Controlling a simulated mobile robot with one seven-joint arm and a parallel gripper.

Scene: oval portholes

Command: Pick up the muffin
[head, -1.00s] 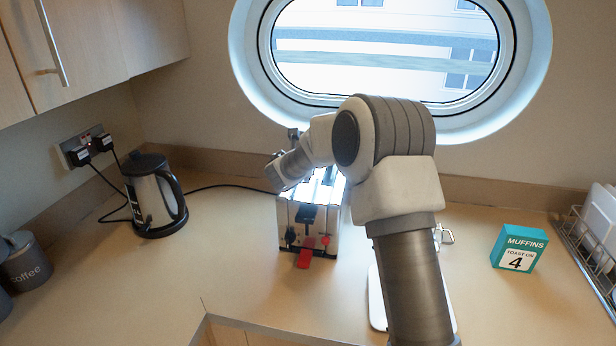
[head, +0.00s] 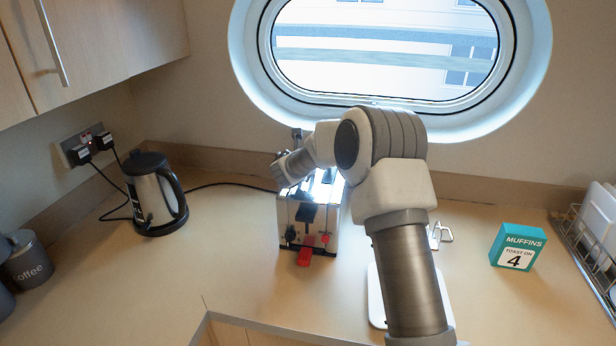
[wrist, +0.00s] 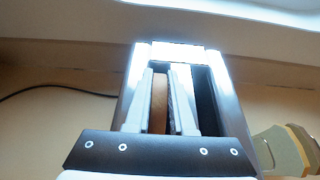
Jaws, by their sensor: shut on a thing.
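The toaster (head: 308,215) is a white and metal box with dark front controls and a red lever, standing on the counter below the oval window. In the wrist view its top (wrist: 212,100) shows long slots. The muffin (wrist: 160,103) is a brown, edge-on piece in a slot, between my two fingers. My gripper (wrist: 163,80) is shut on it from above, one finger on each side. The muffin's lower part is hidden. In the head view my wrist is over the toaster, and the muffin cannot be made out.
A kettle (head: 155,195) stands to the left, its cable running behind. A teal muffin box (head: 517,247) is on the right, near a dish rack (head: 590,250). A white board (head: 376,300) lies partly behind my arm. A coffee canister (head: 28,260) is far left.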

